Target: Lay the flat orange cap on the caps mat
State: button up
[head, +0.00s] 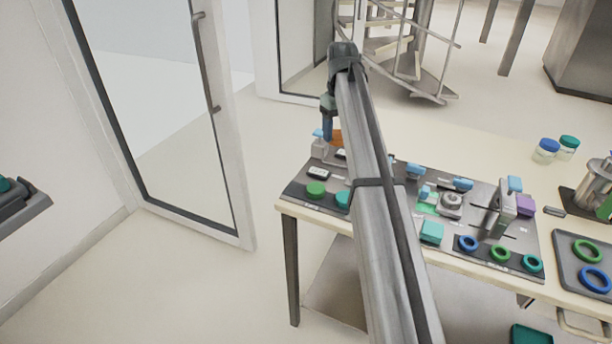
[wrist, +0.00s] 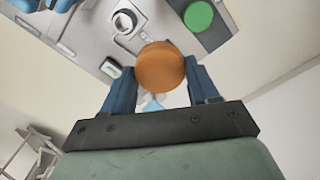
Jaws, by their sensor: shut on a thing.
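My gripper (head: 329,130) is over the far left corner of the table, partly behind my own arm. In the wrist view my gripper (wrist: 159,74) has its blue fingers on both sides of the round orange cap (wrist: 160,66) and is shut on it. The orange cap (head: 337,138) shows only in part in the head view, held above the table. The dark caps mat (head: 299,193) lies at the table's front left, with a green cap (head: 316,188) and a teal cap (head: 343,199) on it. The mat (wrist: 214,36) and green cap (wrist: 198,16) also show in the wrist view.
A white dispenser-like thing (head: 319,148) stands by my gripper. A small dark-and-white device (head: 318,173) lies behind the mat. Blue, teal and purple parts crowd the station to the right. A tray (head: 566,273) with rings is farther right. My arm hides the middle.

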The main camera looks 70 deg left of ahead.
jog(key=s+a+f+n, duration=0.1)
jog(key=s+f, duration=0.1)
jog(key=s, duration=0.5)
jog(key=s+f, duration=0.3)
jog(key=s, duration=0.3)
jog(key=shift+m, duration=0.5)
jog(key=shift+a+f, duration=0.15)
jog(key=shift+f, duration=4.8)
jog(key=o, duration=1.1)
jog(key=shift+f, duration=0.15)
jog(key=shift+o, duration=0.2)
jog(key=shift+w, duration=0.1)
notch_tip(320, 180, up, 12)
jog(key=shift+r, duration=0.2)
